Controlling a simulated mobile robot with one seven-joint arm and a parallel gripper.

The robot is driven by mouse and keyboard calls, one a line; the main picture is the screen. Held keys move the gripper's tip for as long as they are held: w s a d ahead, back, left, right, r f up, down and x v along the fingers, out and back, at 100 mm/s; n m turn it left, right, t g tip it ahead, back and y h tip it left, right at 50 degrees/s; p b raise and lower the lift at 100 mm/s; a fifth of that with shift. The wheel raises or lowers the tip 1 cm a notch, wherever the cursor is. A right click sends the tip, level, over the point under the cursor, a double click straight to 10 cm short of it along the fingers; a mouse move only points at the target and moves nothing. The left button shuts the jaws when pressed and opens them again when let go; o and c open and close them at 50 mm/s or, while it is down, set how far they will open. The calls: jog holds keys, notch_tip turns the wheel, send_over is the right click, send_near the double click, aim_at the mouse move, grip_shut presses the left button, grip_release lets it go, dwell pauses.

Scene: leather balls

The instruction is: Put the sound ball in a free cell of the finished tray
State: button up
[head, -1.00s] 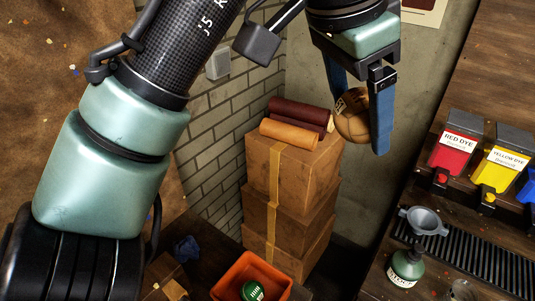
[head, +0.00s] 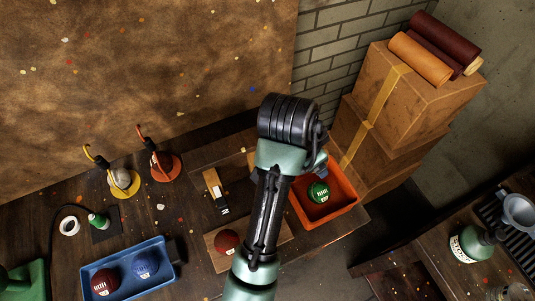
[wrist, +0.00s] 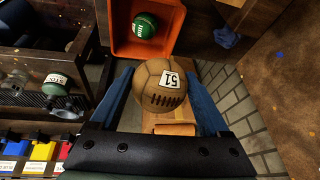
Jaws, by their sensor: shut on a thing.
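My gripper (wrist: 160,82) is shut on a tan stitched leather ball (wrist: 160,85) with a white label reading 51. The blue fingers press it from both sides in the wrist view. In the head view my arm hides the gripper and this ball. A blue tray (head: 164,276) at the lower left of the head view holds a dark red ball (head: 105,282) and a blue ball (head: 146,264). I cannot read a name on it, and its other cells are not clear. An orange bin (head: 346,203) holds a green ball (head: 318,192); the bin also shows in the wrist view (wrist: 121,45).
Another red ball (head: 227,241) sits on a brown board beside my arm. A dark tool (head: 215,193), a yellow stand (head: 123,182) and a red stand (head: 162,166) are on the bench. Stacked boxes (head: 392,105) with leather rolls stand right of the orange bin.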

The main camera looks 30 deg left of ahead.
jog(key=shift+n+y, duration=0.3)
jog(key=shift+n, duration=0.4)
jog(key=s+a+f, duration=0.1)
jog(key=s+f, duration=0.2)
jog(key=f, duration=0.2)
jog(key=s+a+f, duration=0.2)
jog(key=s+f, duration=0.2)
jog(key=f, duration=0.1)
jog(key=s+a+f, duration=0.1)
jog(key=s+f, duration=0.3)
jog(key=f, duration=0.1)
jog(key=shift+s+a+f+p, duration=0.15)
jog(key=shift+a+f+p, duration=0.15)
jog(key=shift+p, duration=0.1)
jog(key=shift+f, duration=2.45)
